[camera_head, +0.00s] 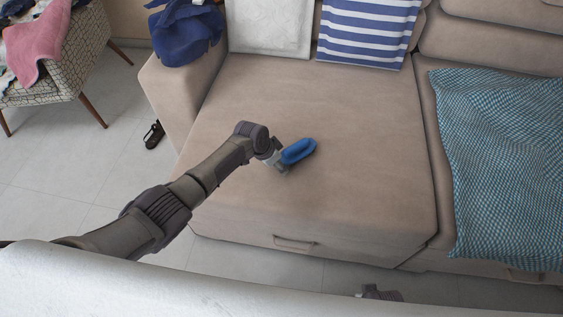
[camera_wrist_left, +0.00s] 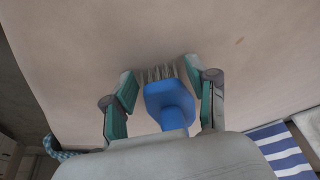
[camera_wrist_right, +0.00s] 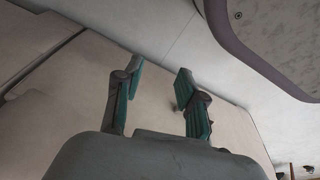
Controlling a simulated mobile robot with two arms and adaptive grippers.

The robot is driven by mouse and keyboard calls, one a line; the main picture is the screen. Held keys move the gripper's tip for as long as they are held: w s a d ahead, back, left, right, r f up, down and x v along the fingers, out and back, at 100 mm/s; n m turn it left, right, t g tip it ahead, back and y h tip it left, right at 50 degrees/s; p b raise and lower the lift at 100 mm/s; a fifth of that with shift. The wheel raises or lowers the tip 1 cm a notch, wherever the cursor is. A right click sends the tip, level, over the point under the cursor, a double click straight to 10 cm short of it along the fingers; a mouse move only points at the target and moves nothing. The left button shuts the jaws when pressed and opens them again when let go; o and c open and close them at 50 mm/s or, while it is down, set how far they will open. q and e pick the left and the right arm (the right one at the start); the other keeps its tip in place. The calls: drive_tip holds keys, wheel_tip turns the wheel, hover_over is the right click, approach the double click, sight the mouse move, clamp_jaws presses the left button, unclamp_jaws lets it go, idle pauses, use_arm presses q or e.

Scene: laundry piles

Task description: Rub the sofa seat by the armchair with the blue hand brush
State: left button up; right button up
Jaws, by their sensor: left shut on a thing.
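The blue hand brush (camera_head: 299,151) is in my left gripper (camera_head: 279,163), over the middle of the sofa seat (camera_head: 350,115) nearest the armchair (camera_head: 70,60). In the left wrist view the brush (camera_wrist_left: 168,100) sits between the fingers of my left gripper (camera_wrist_left: 160,85), with its bristles toward the beige seat fabric (camera_wrist_left: 90,40). I cannot tell whether the bristles touch the fabric. My right gripper (camera_wrist_right: 158,80) is open and empty in the right wrist view.
A white cushion (camera_head: 270,25) and a blue-striped cushion (camera_head: 368,30) lean at the seat's back. Blue cloth (camera_head: 185,32) lies on the armrest. A teal checked blanket (camera_head: 505,165) covers the right seat. A dark shoe (camera_head: 154,134) lies on the floor. The seat around the brush is clear.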

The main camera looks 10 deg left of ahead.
sight(251, 162)
use_arm(q)
drive_tip(key=a, duration=0.2)
drive_tip(key=shift+a, duration=1.7)
drive_tip(key=shift+w+a, duration=0.1)
drive_tip(key=shift+a, duration=2.25)
drive_tip(key=shift+w+a+f, duration=0.1)
drive_tip(key=shift+a, duration=0.7)
drive_tip(key=shift+a+b, duration=0.3)
drive_tip(key=shift+a, duration=0.6)
use_arm(e)
drive_tip(key=shift+w+a+r, duration=0.1)
drive_tip(key=shift+w+r, duration=0.1)
drive_tip(key=shift+r, duration=0.25)
drive_tip(key=shift+w+a+r, duration=0.1)
drive_tip(key=shift+w+r, duration=0.05)
drive_tip(key=shift+r, duration=0.25)
